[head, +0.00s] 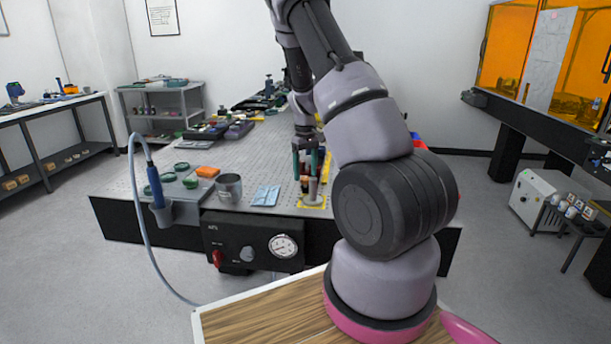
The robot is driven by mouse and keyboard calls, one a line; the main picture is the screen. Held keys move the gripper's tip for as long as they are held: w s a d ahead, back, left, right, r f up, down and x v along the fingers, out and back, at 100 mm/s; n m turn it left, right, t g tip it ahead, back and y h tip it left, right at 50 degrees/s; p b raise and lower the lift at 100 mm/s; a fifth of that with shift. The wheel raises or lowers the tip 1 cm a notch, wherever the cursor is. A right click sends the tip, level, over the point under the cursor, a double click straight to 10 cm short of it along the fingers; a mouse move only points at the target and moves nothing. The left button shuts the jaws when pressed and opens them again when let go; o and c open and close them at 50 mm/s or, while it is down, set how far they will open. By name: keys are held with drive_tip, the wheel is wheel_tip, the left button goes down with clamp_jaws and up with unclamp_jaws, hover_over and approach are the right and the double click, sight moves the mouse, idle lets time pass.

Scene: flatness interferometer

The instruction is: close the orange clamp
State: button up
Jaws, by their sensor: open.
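My gripper (309,170) points down over the front part of the perforated optical table (245,150), with its fingers apart. Small brown and grey posts (313,190) stand right below and between the fingers, on a yellow-outlined patch; I cannot tell whether the fingers touch them. I cannot make out an orange clamp for sure. A flat orange piece (207,171) lies on the table to the left, well apart from my gripper. My arm hides much of the table's right side.
A metal mug (229,187) and a blue-white packet (266,195) are left of my gripper. Green round dishes (181,167) lie farther left. A blue-handled tool (154,184) with a hose stands at the table's left corner. A gauge panel (253,240) hangs on the front.

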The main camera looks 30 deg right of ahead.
drive_tip(key=shift+f, duration=0.8)
clamp_jaws()
